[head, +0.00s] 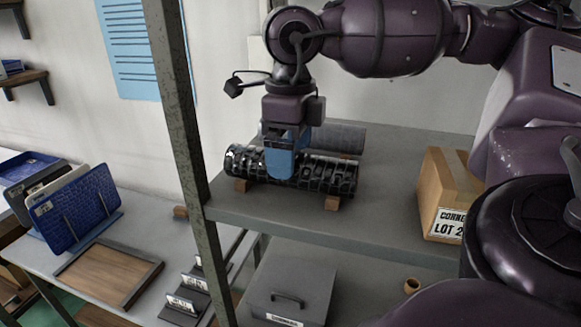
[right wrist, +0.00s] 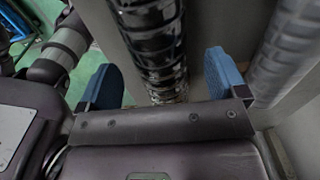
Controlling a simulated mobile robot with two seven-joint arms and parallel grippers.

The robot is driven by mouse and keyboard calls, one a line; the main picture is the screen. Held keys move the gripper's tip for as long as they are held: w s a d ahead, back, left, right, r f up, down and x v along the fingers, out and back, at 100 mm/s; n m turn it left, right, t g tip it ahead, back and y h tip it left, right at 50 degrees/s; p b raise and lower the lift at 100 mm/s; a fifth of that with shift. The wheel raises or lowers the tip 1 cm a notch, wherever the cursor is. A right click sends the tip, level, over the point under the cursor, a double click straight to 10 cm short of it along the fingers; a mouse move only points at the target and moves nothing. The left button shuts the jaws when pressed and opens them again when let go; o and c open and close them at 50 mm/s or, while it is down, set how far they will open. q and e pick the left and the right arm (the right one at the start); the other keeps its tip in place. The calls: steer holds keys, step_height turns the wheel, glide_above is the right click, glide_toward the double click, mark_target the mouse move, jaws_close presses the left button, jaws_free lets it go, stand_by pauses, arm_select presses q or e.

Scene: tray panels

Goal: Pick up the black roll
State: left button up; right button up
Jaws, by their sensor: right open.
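The black roll (head: 333,174) has a glossy, patterned surface. It lies on wooden blocks on the grey shelf, seen in the head view. My right gripper (head: 288,158) points down over the middle of the roll, with its blue fingers hiding part of it. In the right wrist view the roll (right wrist: 155,45) runs between the two spread blue fingers (right wrist: 162,78), one on each side, with gaps visible. The right gripper is open and holds nothing. My left gripper is not in view.
A grey roll (head: 345,137) lies just behind the black one. A cardboard box (head: 447,190) stands to the right on the shelf. A metal post (head: 178,95) rises at the shelf's left corner. A lower table holds blue panels (head: 80,208) and a wooden tray (head: 108,272).

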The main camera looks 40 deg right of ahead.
steer(key=shift+f, duration=1.6)
steer(key=c, duration=1.3)
steer(key=shift+r, duration=0.15)
